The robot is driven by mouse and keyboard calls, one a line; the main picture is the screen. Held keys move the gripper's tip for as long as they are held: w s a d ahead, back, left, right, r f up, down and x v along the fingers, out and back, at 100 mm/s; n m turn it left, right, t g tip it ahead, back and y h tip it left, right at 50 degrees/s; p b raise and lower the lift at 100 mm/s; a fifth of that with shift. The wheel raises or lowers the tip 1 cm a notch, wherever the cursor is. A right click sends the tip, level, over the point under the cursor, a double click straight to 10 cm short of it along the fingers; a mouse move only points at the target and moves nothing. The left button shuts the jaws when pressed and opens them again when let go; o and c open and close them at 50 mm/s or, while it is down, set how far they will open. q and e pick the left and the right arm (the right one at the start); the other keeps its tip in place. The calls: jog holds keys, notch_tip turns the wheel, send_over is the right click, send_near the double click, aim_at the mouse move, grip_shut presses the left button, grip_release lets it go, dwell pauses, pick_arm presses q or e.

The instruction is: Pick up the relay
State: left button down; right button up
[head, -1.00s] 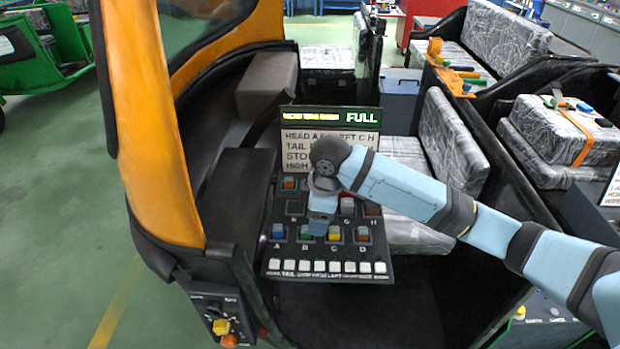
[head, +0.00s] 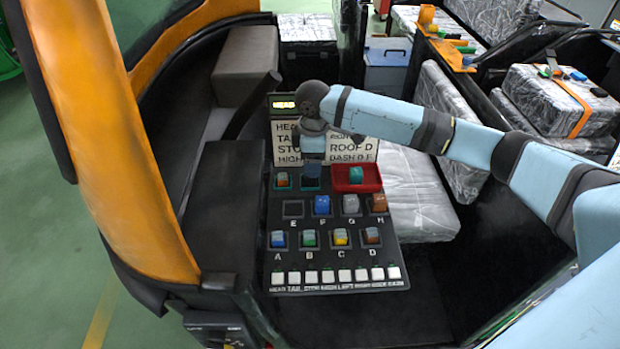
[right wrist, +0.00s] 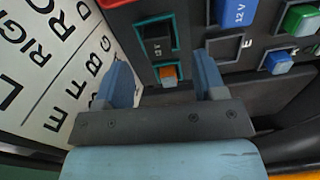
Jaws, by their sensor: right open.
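Several coloured relays sit on a sloped black panel (head: 266,262): blue A (head: 277,240), green B (head: 309,239), yellow C (head: 341,238), brown D (head: 372,236), blue F (head: 322,205), grey G (head: 350,205) and brown H (head: 379,203). Socket E (head: 293,209) looks empty. A teal relay (head: 356,176) lies in a red tray. A relay with an orange part (head: 282,181) sits at the panel's upper left; the orange part (right wrist: 168,74) lies between the open fingers in the wrist view. My right gripper (head: 312,158) (right wrist: 158,80) is open and empty above the panel's top. Which relay is meant is unclear.
A lettered card (head: 352,150) stands behind the panel, partly hidden by my right arm. White buttons (head: 335,276) line the panel's front edge. A black seat (head: 222,205) is at left. A wrapped seat (head: 415,195) is at right.

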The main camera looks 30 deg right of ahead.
jog(key=shift+w+d+f, duration=0.15)
jog(key=shift+f, duration=2.6)
jog(key=shift+c, duration=0.5)
jog(key=c, duration=0.9)
